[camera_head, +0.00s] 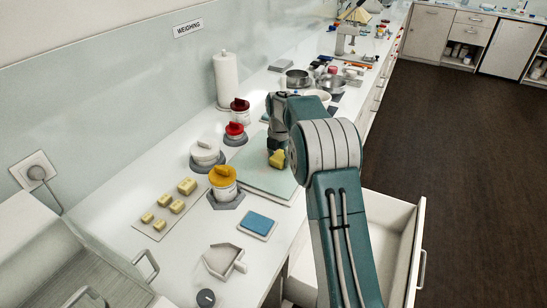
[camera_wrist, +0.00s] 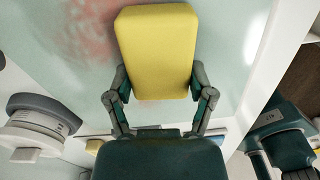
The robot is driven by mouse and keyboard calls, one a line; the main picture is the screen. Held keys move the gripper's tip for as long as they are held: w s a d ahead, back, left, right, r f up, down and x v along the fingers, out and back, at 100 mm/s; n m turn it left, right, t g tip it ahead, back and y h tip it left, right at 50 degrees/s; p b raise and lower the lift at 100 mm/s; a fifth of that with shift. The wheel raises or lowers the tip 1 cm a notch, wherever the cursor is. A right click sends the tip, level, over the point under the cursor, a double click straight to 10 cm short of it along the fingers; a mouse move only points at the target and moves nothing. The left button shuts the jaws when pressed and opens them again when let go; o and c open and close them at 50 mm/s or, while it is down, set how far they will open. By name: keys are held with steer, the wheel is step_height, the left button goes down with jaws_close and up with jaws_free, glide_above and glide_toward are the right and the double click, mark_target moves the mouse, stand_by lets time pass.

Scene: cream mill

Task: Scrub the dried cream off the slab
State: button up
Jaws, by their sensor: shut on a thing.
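The pale green slab (camera_head: 262,168) lies on the white counter, partly hidden by my arm. In the wrist view the slab (camera_wrist: 45,60) carries a smeared reddish-pink patch (camera_wrist: 92,32), the dried cream, at the upper left. My gripper (camera_wrist: 157,92) is shut on a yellow sponge (camera_wrist: 157,45), which sticks out beyond the fingers over the slab, right of and beside the patch. The sponge also shows in the head view (camera_head: 277,158) at the slab, below my gripper. I cannot tell whether the sponge touches the slab.
Jars with white (camera_head: 206,149), red (camera_head: 234,130) and yellow (camera_head: 223,176) lids stand left of the slab. A blue pad (camera_head: 258,224) and a scoop (camera_head: 222,261) lie nearer. A drawer (camera_head: 390,222) stands open at right. Pans (camera_head: 298,79) stand beyond the slab.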

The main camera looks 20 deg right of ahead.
mark_target(257, 151)
steer(key=shift+s+d+f, duration=0.2)
steer(key=shift+s+d, duration=0.95)
steer(key=shift+w+d, duration=0.85)
steer(key=shift+d, duration=0.05)
steer(key=shift+w+a+r, duration=0.15)
steer(key=shift+w+a, duration=1.6)
steer(key=shift+w+a+r, duration=0.1)
steer(key=shift+w+a, duration=1.6)
steer(key=shift+w+a+f, duration=0.15)
steer(key=shift+w+a, duration=0.95)
steer(key=shift+s+d, duration=3.5)
steer(key=shift+d, duration=0.05)
steer(key=shift+s+d+f, duration=0.1)
steer(key=shift+s+d, duration=0.85)
steer(key=shift+s, duration=0.1)
steer(key=shift+r, duration=3.1)
